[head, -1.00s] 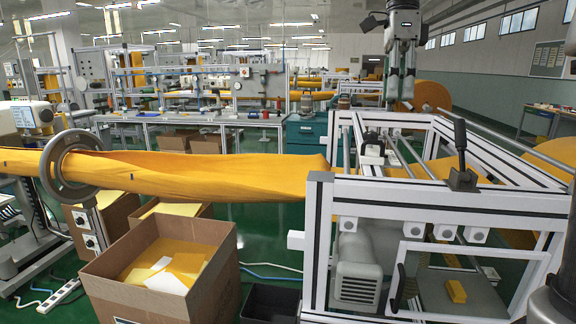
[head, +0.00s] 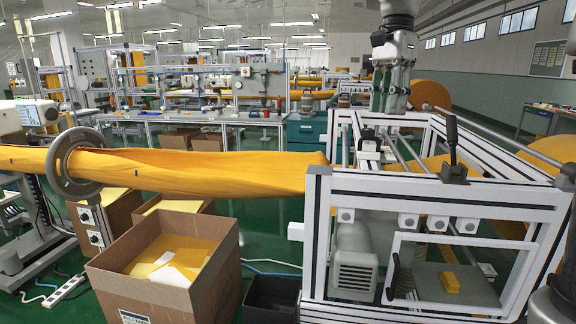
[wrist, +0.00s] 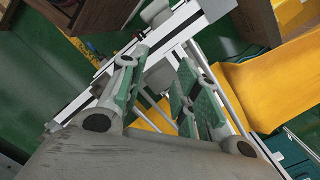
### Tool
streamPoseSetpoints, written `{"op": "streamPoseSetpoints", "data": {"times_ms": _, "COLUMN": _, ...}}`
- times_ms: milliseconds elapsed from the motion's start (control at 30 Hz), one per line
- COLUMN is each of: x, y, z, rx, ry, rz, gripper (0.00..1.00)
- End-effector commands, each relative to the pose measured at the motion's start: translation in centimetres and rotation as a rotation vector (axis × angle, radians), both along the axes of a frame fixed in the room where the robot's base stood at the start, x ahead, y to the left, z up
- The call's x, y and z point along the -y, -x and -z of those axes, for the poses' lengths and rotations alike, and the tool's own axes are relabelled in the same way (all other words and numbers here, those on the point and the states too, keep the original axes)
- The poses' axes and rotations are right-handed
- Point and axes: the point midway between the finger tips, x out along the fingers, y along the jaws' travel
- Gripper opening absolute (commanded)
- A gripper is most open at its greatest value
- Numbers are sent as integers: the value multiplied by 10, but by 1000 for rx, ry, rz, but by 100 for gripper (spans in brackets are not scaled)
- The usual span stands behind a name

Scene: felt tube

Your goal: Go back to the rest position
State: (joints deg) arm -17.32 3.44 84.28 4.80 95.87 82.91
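My gripper (head: 390,104) hangs above the back part of the white-framed machine (head: 440,199) in the head view, fingers pointing down. In the wrist view my gripper (wrist: 160,84) shows its green-padded fingers spread apart with nothing between them. The yellow felt tube (head: 220,175) runs level from the left through a grey ring (head: 62,172) into the machine. Yellow felt also shows beyond the fingers in the wrist view (wrist: 270,90). I see no contact between the fingers and the felt or frame.
A cardboard box (head: 150,292) with yellow and white pieces stands in front of the tube. A black bin (head: 270,299) is beside the machine. A small yellow block (head: 449,282) lies inside the machine's lower bay.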

Motion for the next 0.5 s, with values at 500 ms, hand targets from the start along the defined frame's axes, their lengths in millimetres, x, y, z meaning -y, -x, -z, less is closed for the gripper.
{"op": "streamPoseSetpoints", "data": {"times_ms": 500, "x": 104, "y": 133, "z": 137, "rx": 345, "ry": 103, "rz": -1210, "gripper": 32}}
